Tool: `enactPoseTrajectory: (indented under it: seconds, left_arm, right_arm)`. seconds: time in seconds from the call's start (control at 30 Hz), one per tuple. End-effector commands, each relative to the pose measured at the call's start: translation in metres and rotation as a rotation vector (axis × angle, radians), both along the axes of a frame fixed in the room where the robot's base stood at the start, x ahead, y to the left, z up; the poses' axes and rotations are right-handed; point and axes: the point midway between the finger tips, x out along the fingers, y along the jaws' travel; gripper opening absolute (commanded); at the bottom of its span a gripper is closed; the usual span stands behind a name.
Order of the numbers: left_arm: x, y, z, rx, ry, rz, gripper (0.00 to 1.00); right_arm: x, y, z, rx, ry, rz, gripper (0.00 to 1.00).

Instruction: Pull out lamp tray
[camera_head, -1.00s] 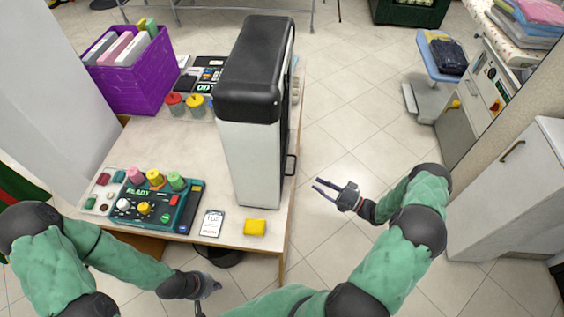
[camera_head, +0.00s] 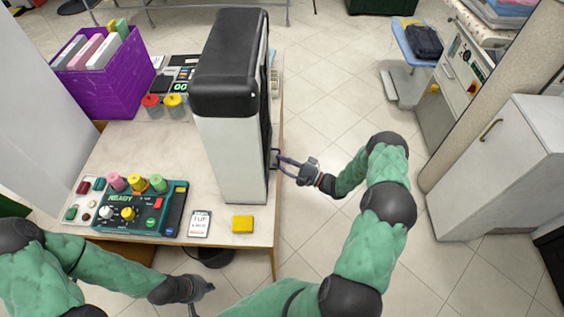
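A tall white unit with a black top (camera_head: 232,140) stands on the right part of the table. A small dark handle (camera_head: 275,158) sticks out from its right side; the tray behind it cannot be made out from here. My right gripper (camera_head: 281,166) is at this handle, its two fingers apart, with the tips at or around it. Whether they touch it is not clear. My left gripper (camera_head: 203,299) hangs in front of the table's near edge, fingers apart and empty, partly cut by the picture's bottom.
The table (camera_head: 140,150) also holds a control panel (camera_head: 130,207), a card (camera_head: 200,224), a yellow block (camera_head: 243,224) and a purple bin (camera_head: 105,85). A white cabinet (camera_head: 495,165) stands at the right. The floor between table and cabinet is clear.

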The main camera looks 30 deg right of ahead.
Motion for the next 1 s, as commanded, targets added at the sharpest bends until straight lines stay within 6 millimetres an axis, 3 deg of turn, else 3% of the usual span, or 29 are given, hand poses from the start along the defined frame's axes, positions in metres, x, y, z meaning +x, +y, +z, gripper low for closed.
enactPoseTrajectory:
  seconds: [0.2,0.3,0.33,0.57,1.0]
  left_arm:
    - [0.0,0.0,0.0,0.0,0.0,0.0,0.0]
    - [0.0,0.0,0.0,0.0,0.0,0.0,0.0]
    - [0.0,0.0,0.0,0.0,0.0,0.0,0.0]
    - [0.0,0.0,-0.001,0.0,0.0,0.0,0.0]
    - [0.0,0.0,-0.023,0.0,0.0,0.0,0.0]
  right_arm:
    - [0.0,0.0,0.0,0.001,0.001,0.0,0.27]
    - [0.0,0.0,0.0,0.001,0.001,0.0,0.02]
    - [0.0,0.0,0.0,0.001,0.001,0.0,0.0]
    - [-0.002,-0.003,0.0,-0.001,0.0,-0.001,0.0]
    - [-0.054,-0.089,-0.003,-0.002,0.0,-0.004,0.0]
